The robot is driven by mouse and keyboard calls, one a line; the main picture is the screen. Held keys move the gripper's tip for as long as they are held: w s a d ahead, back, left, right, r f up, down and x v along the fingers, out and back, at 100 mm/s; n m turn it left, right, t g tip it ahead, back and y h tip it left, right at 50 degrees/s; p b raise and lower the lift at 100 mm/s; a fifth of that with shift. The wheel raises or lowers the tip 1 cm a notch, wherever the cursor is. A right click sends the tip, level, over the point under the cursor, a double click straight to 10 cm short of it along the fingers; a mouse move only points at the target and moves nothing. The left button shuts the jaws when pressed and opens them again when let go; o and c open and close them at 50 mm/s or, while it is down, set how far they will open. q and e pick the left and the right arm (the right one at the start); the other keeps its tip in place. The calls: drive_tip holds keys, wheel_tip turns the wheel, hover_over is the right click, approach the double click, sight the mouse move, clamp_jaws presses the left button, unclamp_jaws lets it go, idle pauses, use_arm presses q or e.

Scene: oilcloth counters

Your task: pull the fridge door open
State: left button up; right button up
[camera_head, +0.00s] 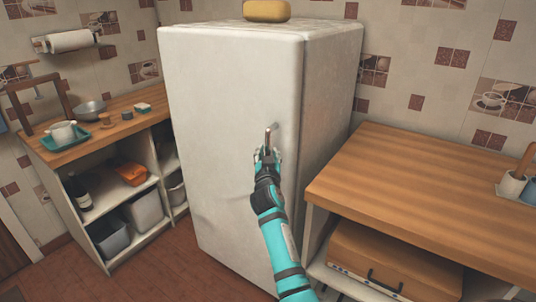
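The white fridge (222,110) stands in the middle of the camera_head view, its front facing me. Its door looks shut, with no gap that I can see. My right gripper (267,154) is at the lower part of this handle, with my teal arm reaching up from below. The fingers overlap the handle and hide its lower end. I cannot tell whether they are closed on it. My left gripper is not in view.
A wooden counter (430,180) with a lower shelf stands close on the right. A shelf unit (118,215) stands left of the fridge, with a teal tray (65,146) and a bowl (89,110) on top. A yellow object (266,11) lies on the fridge. Red floor is free in front.

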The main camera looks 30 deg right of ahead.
drive_tip(key=c, duration=0.4)
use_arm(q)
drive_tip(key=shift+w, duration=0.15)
use_arm(e)
clamp_jaws()
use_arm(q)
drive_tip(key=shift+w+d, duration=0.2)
use_arm(e)
drive_tip(key=shift+w+f, duration=0.15)
drive_tip(key=shift+f, duration=0.05)
drive_tip(key=shift+f, duration=0.1)
